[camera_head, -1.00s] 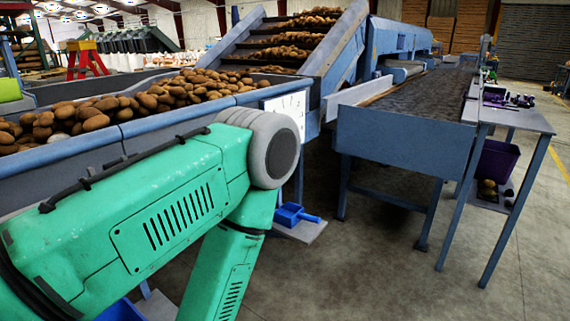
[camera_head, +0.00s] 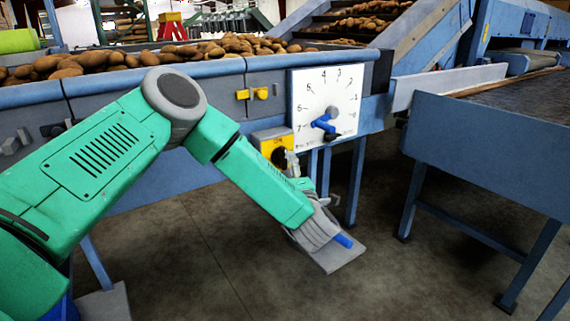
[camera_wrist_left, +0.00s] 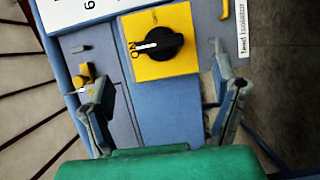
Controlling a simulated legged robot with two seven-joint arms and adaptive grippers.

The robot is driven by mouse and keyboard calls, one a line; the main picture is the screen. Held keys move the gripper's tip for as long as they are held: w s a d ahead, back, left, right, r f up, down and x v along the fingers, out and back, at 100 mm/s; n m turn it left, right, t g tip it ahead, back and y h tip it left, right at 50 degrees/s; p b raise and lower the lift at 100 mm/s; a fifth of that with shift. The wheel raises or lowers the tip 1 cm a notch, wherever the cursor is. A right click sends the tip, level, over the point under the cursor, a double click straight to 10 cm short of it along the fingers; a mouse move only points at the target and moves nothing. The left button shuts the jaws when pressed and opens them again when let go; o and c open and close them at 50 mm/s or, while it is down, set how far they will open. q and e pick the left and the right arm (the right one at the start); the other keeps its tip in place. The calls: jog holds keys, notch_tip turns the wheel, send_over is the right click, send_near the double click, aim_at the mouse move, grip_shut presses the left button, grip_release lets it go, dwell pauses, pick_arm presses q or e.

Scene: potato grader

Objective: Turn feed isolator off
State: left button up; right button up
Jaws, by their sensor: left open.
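The feed isolator is a yellow plate (camera_wrist_left: 182,64) with a black rotary knob (camera_wrist_left: 165,43) in the left wrist view. The knob's white mark points left at the word ON; smaller lettering at the plate's top edge is hard to read. A label reading feed isolator (camera_wrist_left: 243,30) is to its right. In the head view the yellow isolator (camera_head: 266,140) is below the hopper edge, partly hidden by my arm. My left gripper (camera_wrist_left: 165,98) is open and empty, its fingers apart below the knob, not touching it. It shows partly in the head view (camera_head: 288,161). My right gripper is out of view.
A white dial plate (camera_head: 312,90) with a blue pointer is right of the isolator. A small yellow control (camera_head: 261,93) is above it; another yellow fitting (camera_wrist_left: 85,76) lies near the left finger. Potatoes (camera_head: 230,47) fill the hopper. A blue-grey table (camera_head: 480,150) stands right.

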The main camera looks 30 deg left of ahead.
aim_at(285, 160)
pick_arm(q)
jog(key=b+x, duration=0.1)
jog(key=x, duration=0.3)
jog(key=b+x, duration=0.1)
jog(key=x, duration=0.3)
jog(key=shift+f, duration=0.25)
jog(key=shift+w+a+r, duration=0.2)
jog(key=shift+w+a, duration=0.1)
jog(key=shift+w, duration=0.3)
jog(key=shift+a+f, duration=0.15)
jog(key=shift+a, duration=0.25)
jog(key=shift+c, duration=0.4)
jog(key=c, duration=1.1)
jog(key=shift+d, duration=0.2)
